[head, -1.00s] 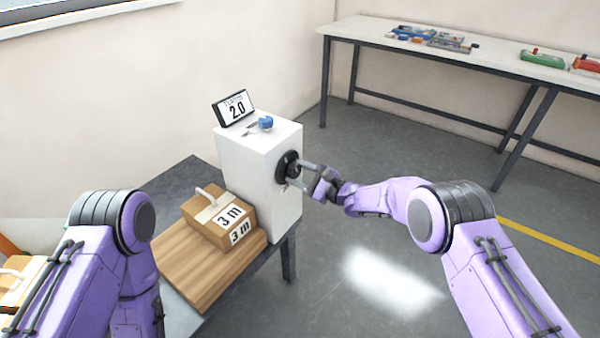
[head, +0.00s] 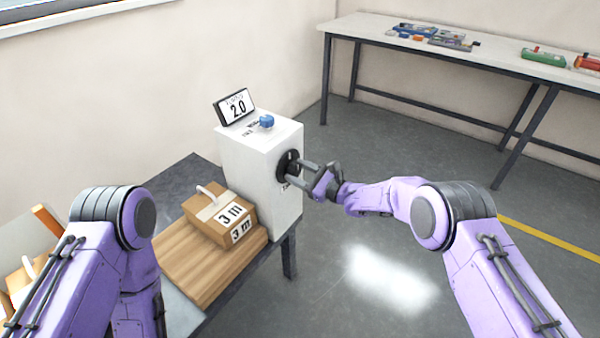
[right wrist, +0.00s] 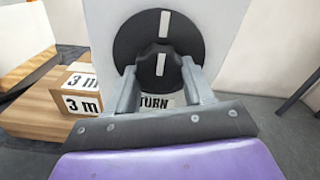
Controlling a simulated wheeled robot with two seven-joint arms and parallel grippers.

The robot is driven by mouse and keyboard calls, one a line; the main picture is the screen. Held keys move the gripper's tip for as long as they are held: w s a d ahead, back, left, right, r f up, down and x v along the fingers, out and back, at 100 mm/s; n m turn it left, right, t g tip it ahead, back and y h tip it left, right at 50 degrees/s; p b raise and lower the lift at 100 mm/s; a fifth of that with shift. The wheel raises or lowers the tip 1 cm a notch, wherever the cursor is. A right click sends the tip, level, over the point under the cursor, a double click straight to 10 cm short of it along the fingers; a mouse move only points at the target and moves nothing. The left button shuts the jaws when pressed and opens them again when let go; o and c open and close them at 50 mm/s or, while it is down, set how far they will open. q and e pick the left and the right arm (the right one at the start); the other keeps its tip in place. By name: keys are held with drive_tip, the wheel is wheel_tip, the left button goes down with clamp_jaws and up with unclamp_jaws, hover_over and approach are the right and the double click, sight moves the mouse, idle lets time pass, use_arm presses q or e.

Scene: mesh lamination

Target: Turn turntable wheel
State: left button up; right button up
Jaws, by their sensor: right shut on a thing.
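The turntable wheel (head: 284,157) is a black disc on the right face of a white cabinet (head: 243,158). In the right wrist view the wheel (right wrist: 195,38) has a white stripe pointing up, a lobed black knob (right wrist: 158,62) with a white mark, and a partly hidden label reading "TURN" below. My right gripper (head: 300,167) reaches in from the right, its fingers at the hub. In the right wrist view my right gripper (right wrist: 160,76) is shut on the knob, one finger on each side. My left arm is at the lower left; its gripper does not show.
A long bench (head: 470,65) stands at the back right. Open floor lies between.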

drive_tip(key=shift+w+r, duration=0.1)
drive_tip(key=shift+r, duration=0.1)
drive_tip(key=o, duration=0.8)
drive_tip(key=shift+o, duration=1.2)
drive_tip(key=shift+f, duration=0.1)
drive_tip(key=v, duration=1)
drive_tip(key=shift+d, duration=0.25)
